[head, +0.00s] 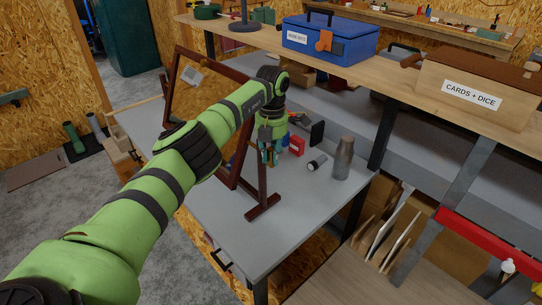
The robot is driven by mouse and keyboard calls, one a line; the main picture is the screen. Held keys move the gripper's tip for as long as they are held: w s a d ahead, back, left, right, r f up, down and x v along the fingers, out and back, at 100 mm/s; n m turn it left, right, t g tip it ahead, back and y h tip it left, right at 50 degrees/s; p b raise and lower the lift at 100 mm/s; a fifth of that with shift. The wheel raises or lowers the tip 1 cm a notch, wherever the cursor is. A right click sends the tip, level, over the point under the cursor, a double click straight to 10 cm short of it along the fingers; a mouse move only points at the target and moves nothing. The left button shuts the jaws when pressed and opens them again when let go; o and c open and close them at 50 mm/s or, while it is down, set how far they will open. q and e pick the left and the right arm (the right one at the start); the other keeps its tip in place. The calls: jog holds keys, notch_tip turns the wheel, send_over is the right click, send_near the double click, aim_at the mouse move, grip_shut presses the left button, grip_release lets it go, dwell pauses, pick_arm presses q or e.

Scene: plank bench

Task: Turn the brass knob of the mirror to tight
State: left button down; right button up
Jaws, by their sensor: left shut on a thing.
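The mirror (193,98) stands tilted in a dark red-brown wooden frame on the grey bench top, its stand's foot (263,207) resting near the bench's middle. My left arm reaches across in front of the mirror. My left gripper (268,158) points down beside the right-hand post of the stand and is shut on the brass knob. The knob itself is hidden by the fingers and too small to make out, so its turn cannot be read. My right gripper is not in view.
A grey bottle (343,158), a flashlight (317,162) and a red box (296,145) stand or lie right of the gripper. A shelf behind bears a blue toolbox (330,41) and a wooden box (478,88). The bench's front (250,245) is clear.

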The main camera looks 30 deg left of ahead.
aim_at(272, 149)
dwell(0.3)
pick_arm(q)
jog(key=c, duration=1.3)
grip_release()
notch_tip(272, 149, up, 12)
jog(key=shift+w+d+f, duration=0.1)
